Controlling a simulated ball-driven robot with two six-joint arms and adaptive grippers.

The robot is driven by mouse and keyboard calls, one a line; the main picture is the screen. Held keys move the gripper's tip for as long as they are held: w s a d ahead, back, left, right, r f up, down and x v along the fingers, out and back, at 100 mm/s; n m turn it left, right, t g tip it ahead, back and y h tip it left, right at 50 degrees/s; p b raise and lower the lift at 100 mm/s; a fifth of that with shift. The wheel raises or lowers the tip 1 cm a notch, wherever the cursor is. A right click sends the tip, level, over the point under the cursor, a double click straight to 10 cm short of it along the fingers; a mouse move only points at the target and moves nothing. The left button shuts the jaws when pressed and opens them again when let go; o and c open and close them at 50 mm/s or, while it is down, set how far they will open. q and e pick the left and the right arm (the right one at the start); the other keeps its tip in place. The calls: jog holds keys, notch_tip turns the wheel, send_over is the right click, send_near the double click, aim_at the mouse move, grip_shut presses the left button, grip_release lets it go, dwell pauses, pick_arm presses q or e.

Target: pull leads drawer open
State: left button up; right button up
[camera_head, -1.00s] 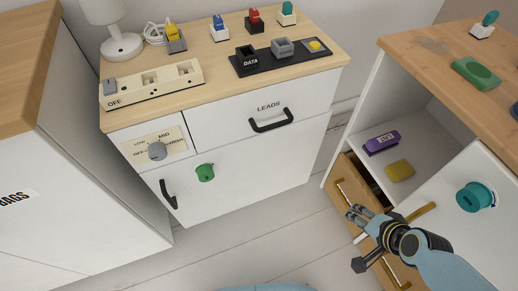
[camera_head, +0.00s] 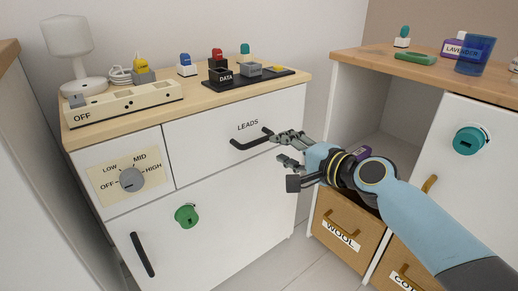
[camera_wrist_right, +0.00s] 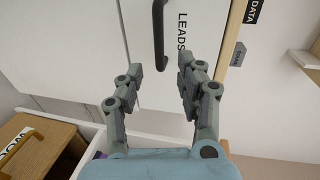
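The leads drawer (camera_head: 215,150) is a white front marked LEADS in the desk's upper right part, and it looks shut. Its black bar handle (camera_head: 251,141) also shows in the wrist view (camera_wrist_right: 158,38). My right gripper (camera_head: 279,149) is just right of the handle. In the wrist view, its two grey fingers (camera_wrist_right: 160,78) are spread with nothing between them. The handle lies beyond the fingertips, roughly in line with the gap. My left gripper is not in view.
A knob panel (camera_head: 130,178) is left of the drawer, above a door with a green knob (camera_head: 187,216). A power strip (camera_head: 125,102) and black tray (camera_head: 250,79) lie on top. Right stands a cabinet with a wool drawer (camera_head: 345,222) and teal knob (camera_head: 470,141).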

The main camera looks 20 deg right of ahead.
aim_at(262, 142)
jog(key=b+x, duration=0.2)
jog(key=x, duration=0.6)
jog(key=shift+w+f, duration=0.25)
jog(key=shift+w, duration=0.05)
jog(key=shift+w+a, duration=0.15)
jog(key=shift+w, duration=0.15)
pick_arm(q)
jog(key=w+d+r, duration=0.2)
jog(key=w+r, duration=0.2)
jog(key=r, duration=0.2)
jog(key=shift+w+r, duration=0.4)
pick_arm(e)
jog(key=shift+c, duration=0.2)
grip_shut()
